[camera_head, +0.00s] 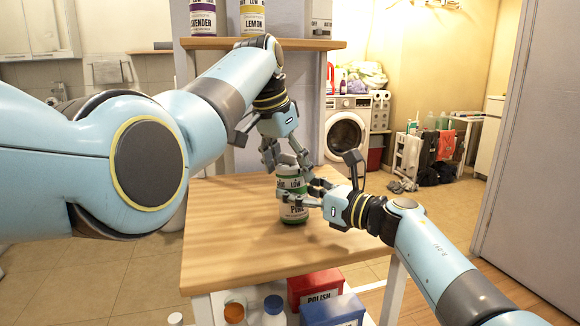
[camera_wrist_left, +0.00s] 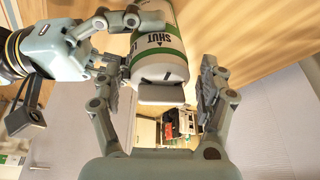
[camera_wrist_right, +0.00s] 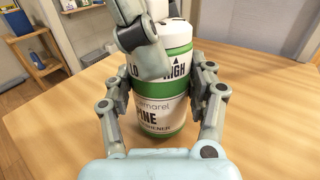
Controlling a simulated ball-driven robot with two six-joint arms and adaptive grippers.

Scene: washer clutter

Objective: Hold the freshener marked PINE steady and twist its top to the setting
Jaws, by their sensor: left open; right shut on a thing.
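The PINE freshener (camera_head: 293,213), a white and green canister, stands upright on the wooden table. My right gripper (camera_wrist_right: 160,115) is shut around its lower body, a finger on each side. My left gripper (camera_wrist_left: 158,88) is open, pointing down at the canister's top, with one finger on each side. In the left wrist view SHUT shows on the white top band (camera_wrist_left: 157,42). HIGH and part of LOW show on the band in the right wrist view. A left finger partly hides the top there. The head view shows LOW on the band.
The wooden table top (camera_head: 225,240) is otherwise clear. Lavender (camera_head: 203,20) and yellow-labelled (camera_head: 252,18) canisters stand on a shelf above. Below the table are a red POLISH box (camera_head: 314,286), a blue box (camera_head: 332,309) and bottles. A washing machine (camera_head: 346,135) stands behind.

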